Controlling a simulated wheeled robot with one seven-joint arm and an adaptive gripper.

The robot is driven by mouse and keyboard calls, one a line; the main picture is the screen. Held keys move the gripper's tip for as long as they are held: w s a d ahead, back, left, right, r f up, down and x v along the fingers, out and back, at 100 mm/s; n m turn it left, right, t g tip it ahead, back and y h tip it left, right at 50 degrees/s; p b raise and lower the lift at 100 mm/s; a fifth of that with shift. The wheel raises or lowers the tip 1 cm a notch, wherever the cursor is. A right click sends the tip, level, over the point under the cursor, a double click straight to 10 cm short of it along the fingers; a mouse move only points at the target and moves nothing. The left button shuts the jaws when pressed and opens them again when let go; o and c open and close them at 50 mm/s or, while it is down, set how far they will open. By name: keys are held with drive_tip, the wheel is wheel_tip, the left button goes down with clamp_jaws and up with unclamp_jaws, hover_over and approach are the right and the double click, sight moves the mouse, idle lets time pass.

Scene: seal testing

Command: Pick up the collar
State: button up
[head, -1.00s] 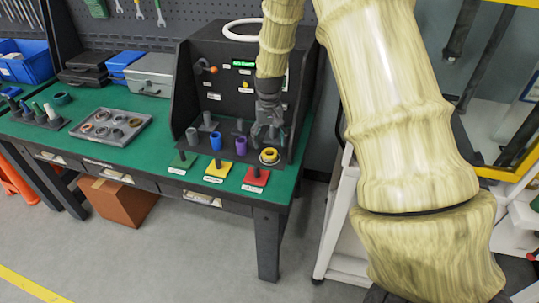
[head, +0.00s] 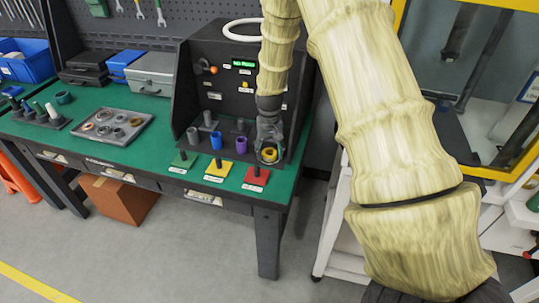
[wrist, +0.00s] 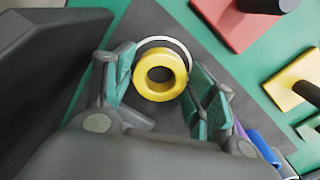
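The collar appears to be the yellow ring (head: 269,155) at the right end of the dark test rig's base. In the wrist view the yellow ring (wrist: 143,82) is seen from above with its round hole showing, and a white-edged dark disc lies behind it. My gripper (head: 268,148) is lowered over the ring. In the wrist view my gripper (wrist: 162,78) is open, with one green-padded finger on each side of the ring. A narrow gap shows at the left finger; I cannot tell whether the right finger touches.
A purple cylinder (head: 240,145) and a blue cylinder (head: 216,140) stand left of the ring. Green (head: 184,160), yellow (head: 219,172) and red (head: 256,177) pads with dark posts lie in front. The rig's back panel (head: 222,90) rises behind. A grey tray (head: 146,120) sits further left.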

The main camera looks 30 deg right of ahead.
drive_tip(key=c, duration=0.9)
drive_tip(key=shift+r, duration=0.1)
